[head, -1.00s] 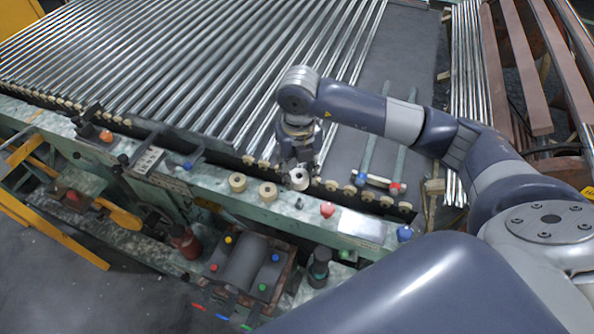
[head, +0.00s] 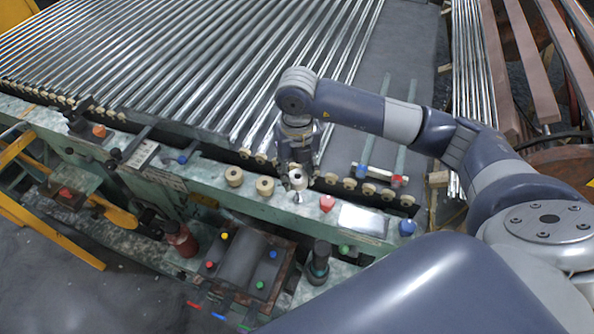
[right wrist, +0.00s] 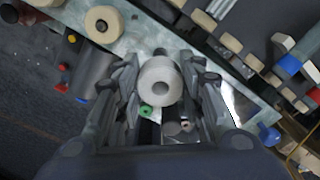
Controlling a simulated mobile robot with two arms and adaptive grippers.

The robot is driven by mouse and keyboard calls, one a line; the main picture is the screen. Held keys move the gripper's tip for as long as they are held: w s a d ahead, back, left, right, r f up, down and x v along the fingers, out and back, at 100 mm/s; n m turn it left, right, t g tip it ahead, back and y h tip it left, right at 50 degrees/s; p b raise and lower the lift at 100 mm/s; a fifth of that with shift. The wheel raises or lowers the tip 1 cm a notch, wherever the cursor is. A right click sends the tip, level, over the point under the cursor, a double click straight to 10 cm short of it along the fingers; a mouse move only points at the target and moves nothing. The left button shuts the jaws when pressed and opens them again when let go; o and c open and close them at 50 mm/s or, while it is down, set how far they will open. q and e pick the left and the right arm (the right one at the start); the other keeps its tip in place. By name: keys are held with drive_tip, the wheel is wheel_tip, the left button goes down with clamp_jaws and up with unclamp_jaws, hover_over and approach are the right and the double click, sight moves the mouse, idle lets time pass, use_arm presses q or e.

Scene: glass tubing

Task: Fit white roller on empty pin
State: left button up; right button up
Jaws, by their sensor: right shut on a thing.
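A white roller (head: 297,182) with a dark centre hole is held in my right gripper (head: 298,174), whose fingers are shut on its sides. The roller also shows in the right wrist view (right wrist: 160,82), between the two fingers of my right gripper (right wrist: 160,72). In the head view a small shiny bare pin (head: 298,197) stands on the green ledge just below the roller in the picture. The roller appears above and close to the pin, and I cannot tell whether they touch. My left gripper is not in view.
Two beige rollers (head: 234,176) (head: 265,186) sit on the green ledge (head: 205,178) to the left. A red knob (head: 327,203), a metal plate (head: 363,221) and a blue knob (head: 407,227) lie to the right. Rows of glass tubes (head: 190,60) lie behind.

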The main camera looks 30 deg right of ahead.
sight(297, 182)
drive_tip(key=shift+f+b, duration=0.75)
drive_tip(key=shift+f, duration=0.45)
drive_tip(key=shift+b, duration=0.5)
idle(0.8)
drive_tip(key=shift+f, duration=0.15)
drive_tip(key=shift+f+b, duration=0.3)
drive_tip(key=shift+b, duration=0.15)
drive_tip(key=shift+f+b, duration=0.75)
drive_tip(key=shift+f, duration=0.1)
drive_tip(key=o, duration=1.1)
